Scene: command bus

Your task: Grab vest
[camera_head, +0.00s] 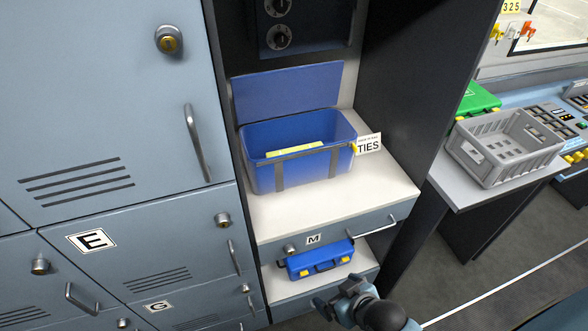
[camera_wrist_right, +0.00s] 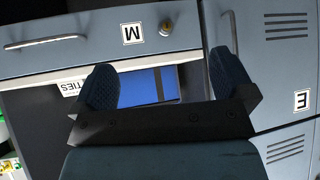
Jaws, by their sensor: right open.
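I cannot clearly make out a vest. A yellow item (camera_head: 293,149) lies inside the open blue box (camera_head: 300,170) on the white shelf; its kind is hard to tell. The box also shows upside down in the right wrist view (camera_wrist_right: 140,90). My right gripper (camera_head: 336,293) is at the bottom of the head view, below and in front of the shelf. Its two fingers stand apart in the right wrist view (camera_wrist_right: 164,72), with nothing seen gripped. My left gripper is not in view.
Drawer M (camera_head: 350,235) is under the shelf, with a blue case (camera_head: 318,260) below it. Grey-blue lockers, one marked E (camera_head: 92,240), stand at left. A grey crate (camera_head: 505,148) sits on a side table at right. Floor (camera_head: 460,260) is clear there.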

